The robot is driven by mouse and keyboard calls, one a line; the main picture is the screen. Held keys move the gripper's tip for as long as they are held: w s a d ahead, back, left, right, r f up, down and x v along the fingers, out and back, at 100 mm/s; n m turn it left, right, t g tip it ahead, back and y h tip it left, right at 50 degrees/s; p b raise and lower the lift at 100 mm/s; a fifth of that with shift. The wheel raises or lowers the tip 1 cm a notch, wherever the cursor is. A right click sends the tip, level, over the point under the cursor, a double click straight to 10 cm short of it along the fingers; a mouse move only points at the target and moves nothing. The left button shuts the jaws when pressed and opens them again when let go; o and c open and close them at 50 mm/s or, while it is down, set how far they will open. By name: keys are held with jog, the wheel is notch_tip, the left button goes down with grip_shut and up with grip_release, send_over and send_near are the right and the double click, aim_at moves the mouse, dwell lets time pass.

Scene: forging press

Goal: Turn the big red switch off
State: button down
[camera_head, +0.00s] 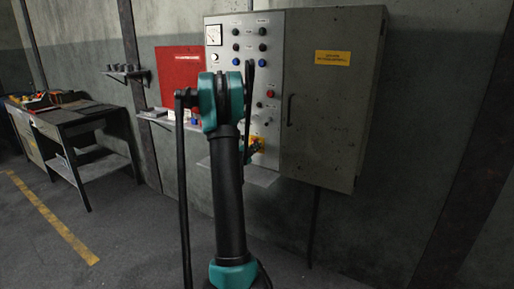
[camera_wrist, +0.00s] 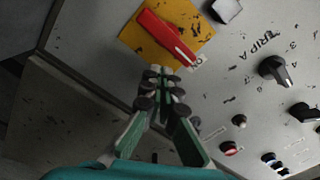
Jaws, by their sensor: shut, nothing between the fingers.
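The big red switch (camera_wrist: 167,37) is a long red handle on a yellow square plate (camera_wrist: 195,18) on the grey panel. In the wrist view its lower right end lies by a small label reading "ON". My gripper (camera_wrist: 160,75) is shut and empty, its fingertips just below the handle in the picture. I cannot tell whether they touch it. In the head view the yellow plate (camera_head: 258,141) shows low on the control panel, partly hidden behind my arm, with my gripper (camera_head: 252,148) close by it.
The panel carries a black "TRIP A" knob (camera_wrist: 273,68), another dark knob (camera_wrist: 304,112) and several small buttons. A grey cabinet door (camera_head: 330,110) is to the right, a red box (camera_head: 180,75) to the left. A narrow ledge (camera_head: 262,178) juts out below the panel.

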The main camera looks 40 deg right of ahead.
jog(key=shift+w+a, duration=0.3)
jog(key=shift+w, duration=0.45)
jog(key=shift+w+a, duration=0.3)
jog(key=shift+w, duration=0.4)
dwell(3.1)
jog(key=shift+w+a+f, duration=0.1)
jog(key=shift+w+a, duration=0.05)
jog(key=shift+w, duration=0.05)
dwell(0.7)
jog(key=v, duration=0.8)
jog(key=shift+w+a+f, duration=0.25)
jog(key=shift+w+a, duration=0.05)
jog(key=shift+w, duration=0.05)
dwell(0.3)
dwell(0.4)
